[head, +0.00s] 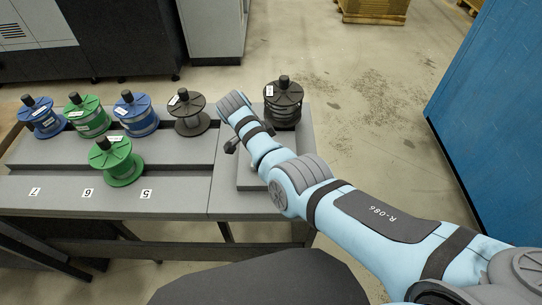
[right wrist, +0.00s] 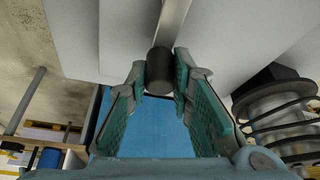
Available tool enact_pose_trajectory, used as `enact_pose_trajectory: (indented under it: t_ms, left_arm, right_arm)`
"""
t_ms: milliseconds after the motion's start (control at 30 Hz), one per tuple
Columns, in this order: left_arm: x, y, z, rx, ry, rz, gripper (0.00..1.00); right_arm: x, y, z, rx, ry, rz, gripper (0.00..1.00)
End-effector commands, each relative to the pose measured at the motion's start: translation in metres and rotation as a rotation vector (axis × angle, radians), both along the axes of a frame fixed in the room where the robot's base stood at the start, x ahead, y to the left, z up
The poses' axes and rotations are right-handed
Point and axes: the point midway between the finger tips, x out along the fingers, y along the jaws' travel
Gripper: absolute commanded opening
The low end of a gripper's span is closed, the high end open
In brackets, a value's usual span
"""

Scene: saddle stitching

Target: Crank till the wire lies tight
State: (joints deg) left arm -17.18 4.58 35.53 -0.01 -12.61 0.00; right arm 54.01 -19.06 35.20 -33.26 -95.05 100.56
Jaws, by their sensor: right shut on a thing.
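My right arm reaches in from the right in the head view, its gripper mostly hidden behind its own links. In the right wrist view, my right gripper (right wrist: 160,82) is closed around a dark cylindrical crank knob (right wrist: 159,62). A pale metal crank bar (right wrist: 176,18) runs away from the knob. A dark spool (head: 284,103) with a black knob on top stands just beyond the gripper. In the right wrist view the spool (right wrist: 272,102) shows at the right, with dark wire turns spaced apart around its pale core. My left gripper is not in view.
A grey bench (head: 182,190) carries blue and green spools and a bare-looking dark spool (head: 189,113) in a back row. A green spool (head: 117,163) stands nearer the front. A blue cabinet (head: 490,110) stands at right. Floor between is clear.

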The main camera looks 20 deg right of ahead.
Motion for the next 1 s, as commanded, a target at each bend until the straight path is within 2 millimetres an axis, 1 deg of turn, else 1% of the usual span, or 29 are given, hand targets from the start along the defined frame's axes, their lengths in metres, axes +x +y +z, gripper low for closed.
enact_pose_trajectory:
  t_ms: [133, 600, 633, 733, 1000]
  left_arm:
    - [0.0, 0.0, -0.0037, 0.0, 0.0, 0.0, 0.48]
    - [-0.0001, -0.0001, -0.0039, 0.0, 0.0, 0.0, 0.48]
    - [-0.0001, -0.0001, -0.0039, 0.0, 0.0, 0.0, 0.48]
    - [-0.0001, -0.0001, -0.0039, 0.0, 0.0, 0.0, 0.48]
    - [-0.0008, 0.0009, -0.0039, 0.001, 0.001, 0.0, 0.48]
  right_arm:
    - [-0.0028, 0.0018, -0.0018, 0.003, 0.005, -0.031, 0.0]
    - [-0.0039, 0.0022, -0.0014, 0.005, 0.006, -0.044, 0.0]
    - [-0.0039, 0.0022, -0.0014, 0.004, 0.006, -0.044, 0.26]
    - [-0.0036, 0.0019, -0.0011, 0.004, 0.004, -0.045, 0.41]
    - [-0.0029, 0.0014, 0.0, 0.002, 0.002, -0.045, 0.41]
